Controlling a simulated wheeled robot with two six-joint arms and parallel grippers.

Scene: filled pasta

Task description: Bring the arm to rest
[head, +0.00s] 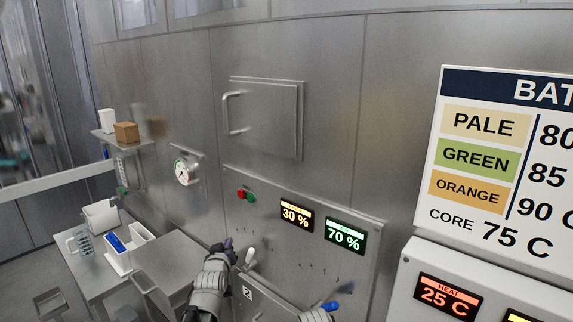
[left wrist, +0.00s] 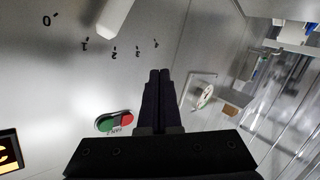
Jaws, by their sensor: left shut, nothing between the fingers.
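My left gripper (head: 229,243) is shut and empty. It is held up in front of the lower part of the steel control panel, beside a white lever knob (head: 250,257), with a small gap in the picture. In the left wrist view its two dark fingers (left wrist: 159,76) lie together with nothing between them. The white lever (left wrist: 117,18) shows there above a printed scale from 0 to 4. A grey part of what looks like my right arm shows at the bottom edge of the head view, beside a blue-tipped piece (head: 330,305); its jaws cannot be made out.
A red and green button (head: 246,195) and displays reading 30 % (head: 296,215) and 70 % (head: 345,236) are on the panel. A round gauge (head: 184,172) is on the wall. A steel table (head: 165,257) with a white bin (head: 119,262) stands left. A heater box (head: 490,275) is right.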

